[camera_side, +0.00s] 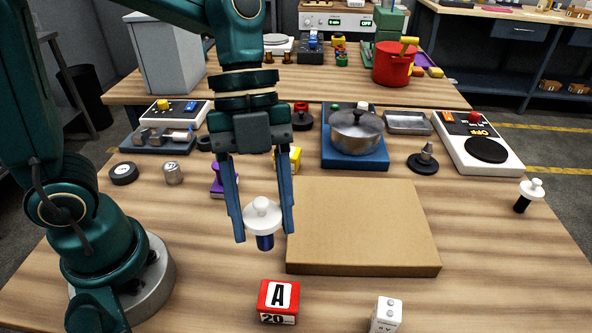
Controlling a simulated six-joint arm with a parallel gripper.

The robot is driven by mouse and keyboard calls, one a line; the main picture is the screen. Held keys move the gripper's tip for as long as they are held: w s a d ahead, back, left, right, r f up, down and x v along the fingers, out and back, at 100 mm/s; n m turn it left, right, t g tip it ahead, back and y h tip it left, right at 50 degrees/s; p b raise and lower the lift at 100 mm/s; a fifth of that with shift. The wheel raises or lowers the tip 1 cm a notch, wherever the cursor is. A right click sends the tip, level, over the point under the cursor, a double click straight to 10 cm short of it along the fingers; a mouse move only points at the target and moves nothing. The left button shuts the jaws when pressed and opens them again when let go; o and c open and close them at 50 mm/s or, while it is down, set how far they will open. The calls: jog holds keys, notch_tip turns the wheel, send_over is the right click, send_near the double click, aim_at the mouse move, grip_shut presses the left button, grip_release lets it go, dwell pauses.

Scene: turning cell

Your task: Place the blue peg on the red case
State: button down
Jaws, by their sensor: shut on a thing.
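The blue peg (265,242) has a dark blue lower body and a wide white cap with a knob. My gripper (264,230) points down and is shut on it, with one finger at each side of the white cap. The peg looks upright, left of the cardboard box. Its height above the table is hard to tell from this view. The red case (278,302) is a small red block with a white panel marked A and the number 20. It sits on the table at the front, below the peg in the picture and apart from it.
A large flat cardboard box (360,225) lies right of my gripper. A white block (386,314) stands right of the red case. A purple piece (218,190) and a yellow piece (294,160) are behind my fingers. Another white-capped peg (529,194) stands far right.

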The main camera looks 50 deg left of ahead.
jog(key=d+f, duration=0.1)
jog(key=s+d+f, duration=0.1)
jog(key=d, duration=0.1)
jog(key=shift+d+f, duration=0.15)
jog(key=shift+d, duration=0.15)
jog(key=shift+f, duration=2)
jog(key=shift+c, duration=1.2)
grip_release()
jog(key=shift+f, duration=0.1)
